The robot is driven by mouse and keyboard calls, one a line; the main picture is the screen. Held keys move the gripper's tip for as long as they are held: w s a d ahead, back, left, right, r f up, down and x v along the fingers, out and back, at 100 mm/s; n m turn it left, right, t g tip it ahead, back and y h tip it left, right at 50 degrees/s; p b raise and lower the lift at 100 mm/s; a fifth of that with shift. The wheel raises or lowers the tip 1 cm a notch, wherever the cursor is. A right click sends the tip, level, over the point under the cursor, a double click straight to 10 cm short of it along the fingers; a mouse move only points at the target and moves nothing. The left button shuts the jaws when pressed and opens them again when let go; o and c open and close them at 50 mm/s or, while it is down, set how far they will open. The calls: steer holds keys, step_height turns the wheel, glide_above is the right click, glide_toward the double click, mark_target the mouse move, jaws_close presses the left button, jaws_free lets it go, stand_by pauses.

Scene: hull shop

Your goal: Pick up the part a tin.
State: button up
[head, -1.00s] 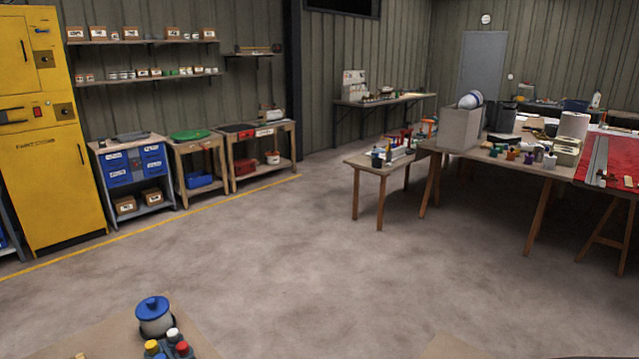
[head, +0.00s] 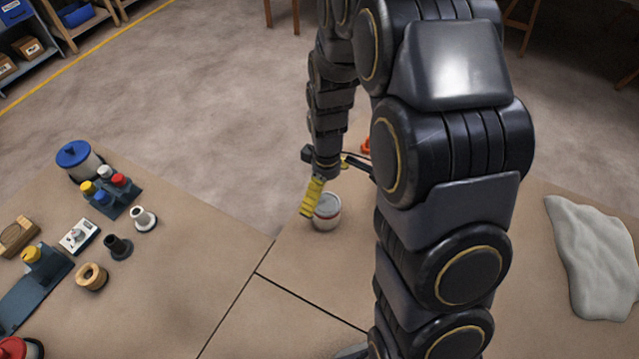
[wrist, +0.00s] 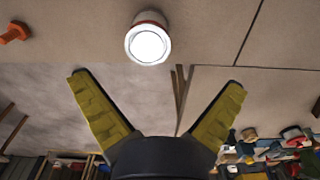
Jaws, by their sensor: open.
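The part a tin, a round can with a pale lid and a reddish band (head: 328,213), stands upright on the brown worktop near its far edge. In the wrist view the tin (wrist: 148,43) shows its bright round end, beyond the fingertips and between their lines. My gripper (head: 311,198) has yellow fingers and is beside the tin at its upper left in the head view; whether they touch is unclear there. In the wrist view my gripper (wrist: 157,82) is spread wide and empty, with the tin apart from both fingers.
A small orange object (head: 365,146) lies beyond the tin and also shows in the wrist view (wrist: 14,32). A pale crumpled cloth (head: 592,258) lies at the right. A blue-lidded pot (head: 80,160) and several small parts stand on the left worktop. The worktop around the tin looks clear.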

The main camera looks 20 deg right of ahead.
mark_target(326, 203)
steer(key=f, duration=0.1)
steer(key=w+f, duration=0.1)
steer(key=f, duration=0.1)
steer(key=shift+d+n, duration=0.2)
steer(key=shift+n, duration=0.2)
steer(key=shift+w+d+f, duration=0.1)
steer(key=shift+w+f, duration=0.05)
steer(key=shift+f, duration=1.7)
steer(key=shift+w+d+f, duration=0.1)
steer(key=shift+f, duration=1.7)
steer(key=c, duration=1.1)
